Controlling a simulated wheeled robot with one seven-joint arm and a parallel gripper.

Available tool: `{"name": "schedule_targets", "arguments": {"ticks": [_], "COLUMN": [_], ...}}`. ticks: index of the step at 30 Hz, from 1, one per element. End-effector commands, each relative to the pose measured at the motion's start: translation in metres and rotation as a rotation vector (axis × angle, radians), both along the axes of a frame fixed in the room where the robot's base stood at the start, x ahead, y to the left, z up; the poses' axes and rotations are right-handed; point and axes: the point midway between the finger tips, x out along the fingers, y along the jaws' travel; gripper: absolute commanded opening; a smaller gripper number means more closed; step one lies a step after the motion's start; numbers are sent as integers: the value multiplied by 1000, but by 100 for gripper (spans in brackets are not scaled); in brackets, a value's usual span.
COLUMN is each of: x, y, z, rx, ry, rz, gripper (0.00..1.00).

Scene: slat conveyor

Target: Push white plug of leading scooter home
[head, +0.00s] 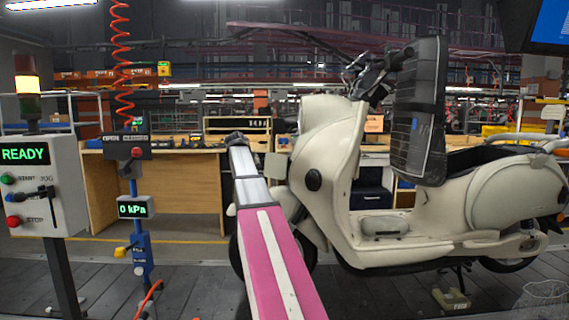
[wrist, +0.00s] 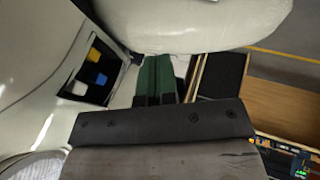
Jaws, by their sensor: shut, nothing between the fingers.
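The cream scooter (head: 335,135) stands side-on on the slatted floor in the head view. In the wrist view its pale body shows a dark recess (wrist: 98,72) on the left, holding a yellow plug (wrist: 95,53), a blue plug (wrist: 94,76) and a white plug (wrist: 79,88). The white plug is the lowest of these. I cannot tell how deep it sits. My gripper (wrist: 155,60), with green fingers, is shut and empty. It is to the right of the recess in the picture, apart from the plugs. My gripper is hidden in the head view.
A rounded pale part (wrist: 190,20) of the scooter is close above my fingers in the wrist view. A dark upright panel (head: 418,120) stands over the scooter. A READY control box (head: 40,185) and a 0 kPa gauge post (head: 137,207) stand left. Wooden benches (head: 150,190) lie behind.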

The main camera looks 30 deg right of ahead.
Motion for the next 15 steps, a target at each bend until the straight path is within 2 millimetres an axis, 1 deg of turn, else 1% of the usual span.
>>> {"name": "schedule_targets", "arguments": {"ticks": [1, 2, 3, 6, 10, 12, 15], "x": [6, 6, 6, 5, 2, 1, 0], "y": [-9, -13, -19, -29, -38, -41, -42], "z": [26, 37, 53, 86, 115, 123, 128], "rx": [-14, -22, -31, -52, -70, -75, -79], "ry": [-14, -19, -27, -42, -56, -61, -62], "rz": [-21, -34, -49, -83, -112, -121, -128], "gripper": [0, 0, 0, 0, 0, 0, 0]}}
